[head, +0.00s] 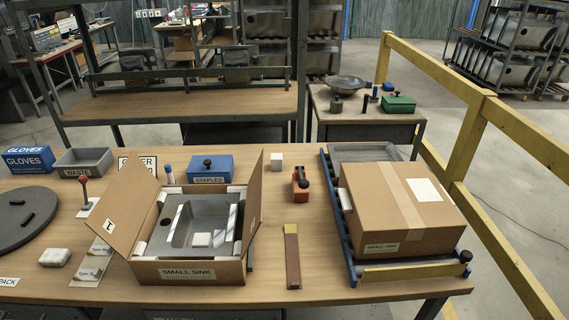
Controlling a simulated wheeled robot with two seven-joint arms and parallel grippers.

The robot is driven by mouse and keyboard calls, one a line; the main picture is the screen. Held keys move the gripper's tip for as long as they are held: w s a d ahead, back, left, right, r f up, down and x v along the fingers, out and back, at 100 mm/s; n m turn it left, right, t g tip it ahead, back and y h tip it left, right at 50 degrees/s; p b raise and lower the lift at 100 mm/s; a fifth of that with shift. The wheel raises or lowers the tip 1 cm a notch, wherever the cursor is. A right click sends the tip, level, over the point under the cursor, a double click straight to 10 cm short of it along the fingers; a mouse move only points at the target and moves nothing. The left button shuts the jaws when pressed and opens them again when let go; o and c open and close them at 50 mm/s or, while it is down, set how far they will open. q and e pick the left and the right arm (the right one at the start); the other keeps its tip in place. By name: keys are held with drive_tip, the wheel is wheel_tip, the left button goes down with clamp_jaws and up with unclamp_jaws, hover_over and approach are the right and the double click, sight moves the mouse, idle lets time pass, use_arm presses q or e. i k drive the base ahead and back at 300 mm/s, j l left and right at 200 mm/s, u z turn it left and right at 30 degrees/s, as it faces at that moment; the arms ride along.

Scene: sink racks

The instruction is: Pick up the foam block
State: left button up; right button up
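Several small white pieces could be the foam block, and I cannot tell which is meant. A white cube (276,162) stands at the back middle of the table, right of the blue staples box. A white block (201,240) lies in the grey sink (205,222) inside the open cardboard box (187,272) labelled "SMALL SINK". White corner pieces sit around the sink in that box. A rounded white bundle (55,257) lies at the table's left front. Neither of my grippers is in view.
A closed carton (397,208) sits on a blue-railed rack (345,242) at right. A red-and-black tool (300,185) and a brown bar (292,262) lie between the boxes. The staples box (210,169), grey bin (84,162) and red-knobbed stand (84,192) are behind and left.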

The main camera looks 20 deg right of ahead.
sight(276, 158)
drive_tip(key=z, duration=1.5)
drive_tip(key=i+l, duration=0.15)
drive_tip(key=i, duration=0.35)
